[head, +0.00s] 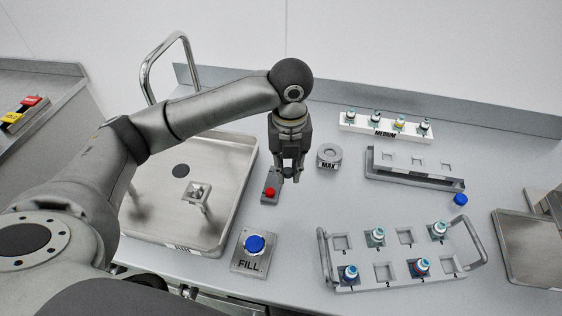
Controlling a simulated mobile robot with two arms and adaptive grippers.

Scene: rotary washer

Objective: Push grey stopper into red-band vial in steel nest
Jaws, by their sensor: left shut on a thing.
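My left gripper (288,177) points down at the middle of the table, just behind and right of a small grey block with a red button. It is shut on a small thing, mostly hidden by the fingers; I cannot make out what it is. I cannot pick out the grey stopper for sure. A vial with a hint of red (421,267) stands in the front row of the numbered steel rack (385,283). A round steel piece marked MAX (329,155) stands right of the gripper; no vial shows in it. My right gripper is not in view.
A steel sink tray (145,222) with a small stand (198,192) lies left. A blue FILL button (254,244) is in front. A white MEDIUM rack (360,124) with several vials, an empty steel rack (410,178) and a blue cap (460,199) lie right.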

